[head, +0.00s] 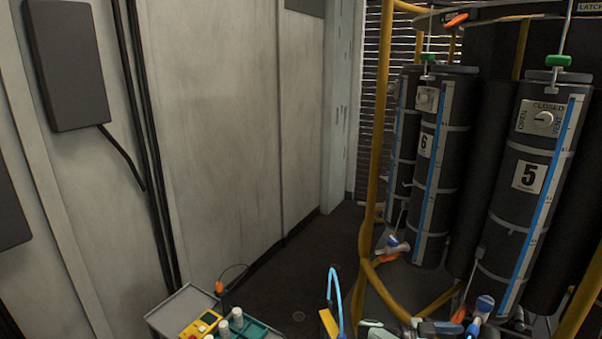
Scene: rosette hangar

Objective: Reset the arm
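Neither of my grippers can be made out in the head view. A grey and teal piece (371,324) and a dark one with a green edge (440,328) show at the bottom edge, cut off by the frame. I cannot tell whether they belong to my arms.
Dark bottles, one labelled 5 (529,177) and one labelled 6 (425,145), stand upright in a yellow frame (373,150) at right. A grey cart (185,303) holds a yellow meter (201,325) and a green rack (252,329). A blue tube (335,288) rises beside it. Floor behind is clear.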

